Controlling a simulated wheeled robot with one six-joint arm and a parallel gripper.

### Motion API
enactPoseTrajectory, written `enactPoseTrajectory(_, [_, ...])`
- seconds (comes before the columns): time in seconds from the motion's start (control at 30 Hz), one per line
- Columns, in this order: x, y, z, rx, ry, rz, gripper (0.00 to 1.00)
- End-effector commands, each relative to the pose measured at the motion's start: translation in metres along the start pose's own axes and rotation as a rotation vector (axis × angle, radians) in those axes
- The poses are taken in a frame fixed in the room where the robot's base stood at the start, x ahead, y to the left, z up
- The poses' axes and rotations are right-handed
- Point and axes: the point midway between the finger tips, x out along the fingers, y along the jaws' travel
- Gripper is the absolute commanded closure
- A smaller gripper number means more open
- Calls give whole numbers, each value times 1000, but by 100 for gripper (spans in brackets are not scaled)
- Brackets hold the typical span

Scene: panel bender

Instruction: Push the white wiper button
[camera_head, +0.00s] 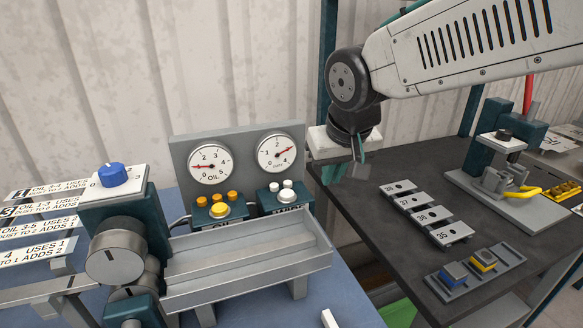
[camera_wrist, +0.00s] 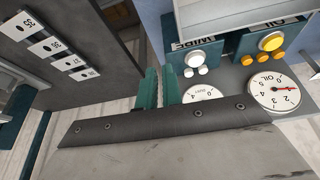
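The white wiper button (camera_head: 286,195) sits on the teal box marked WIPE, below the right-hand gauge in the head view. In the wrist view the same large white button (camera_wrist: 194,60) shows, with small white lights beside it. My gripper (camera_head: 358,165) hangs to the right of the box, apart from it, near the far left corner of the dark table. In the wrist view my gripper's two teal fingers (camera_wrist: 161,80) stand a little apart, with nothing visible between them, left of the button.
The oil box with its yellow button (camera_head: 220,209) stands left of the wiper box. Two gauges (camera_head: 276,153) rise behind, and a grey metal channel (camera_head: 247,267) lies in front. The dark table (camera_head: 362,217) holds numbered plates (camera_head: 427,214) and a press (camera_head: 500,170).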

Motion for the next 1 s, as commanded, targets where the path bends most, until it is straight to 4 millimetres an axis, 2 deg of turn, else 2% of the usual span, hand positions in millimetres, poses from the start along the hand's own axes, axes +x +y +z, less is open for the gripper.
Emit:
enactPoseTrajectory(0.03, [10,-20,-14,-22,15,-14,93])
enactPoseTrajectory(0.1, [19,-39,-28,-39,39,-28,93])
enactPoseTrajectory(0.27, [30,-61,-43,-56,65,-47,93])
enactPoseTrajectory(0.37, [41,-63,-45,-57,67,-48,93])
enactPoseTrajectory(0.7, [94,-64,-48,-56,66,-46,93])
enactPoseTrajectory(1.0, [111,-65,-46,-56,60,-46,93])
